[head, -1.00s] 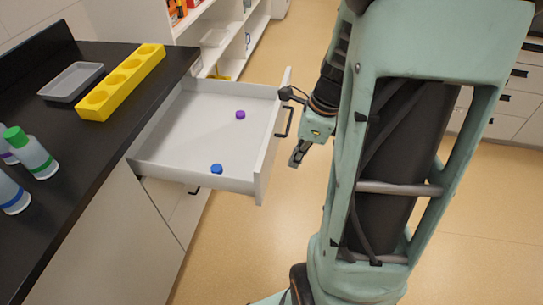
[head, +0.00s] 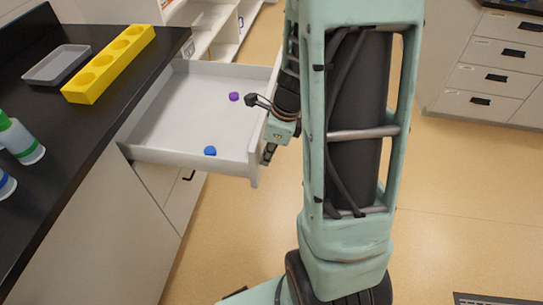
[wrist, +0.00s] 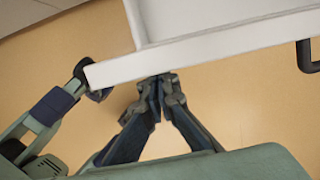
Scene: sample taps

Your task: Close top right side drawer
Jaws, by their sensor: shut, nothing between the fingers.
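The white top drawer (head: 190,110) is pulled out from the dark-topped counter in the head view. A purple cap (head: 234,96) and a blue cap (head: 210,151) lie in it. My gripper (head: 267,155) is at the outer side of the drawer front, partly behind my arm. In the wrist view, my gripper (wrist: 158,80) is shut and empty, with its tips at the lower edge of the white drawer front (wrist: 220,38). Whether the tips touch it cannot be told. The black drawer handle (wrist: 306,56) is to the right of the fingers. My arm hides the handle in the head view.
The black counter (head: 75,125) holds a grey tray (head: 57,64), a yellow rack (head: 108,63) and bottles (head: 20,138). White shelves (head: 215,28) stand behind the drawer. Grey drawer cabinets (head: 490,70) are at the right. The floor (head: 450,190) between is open.

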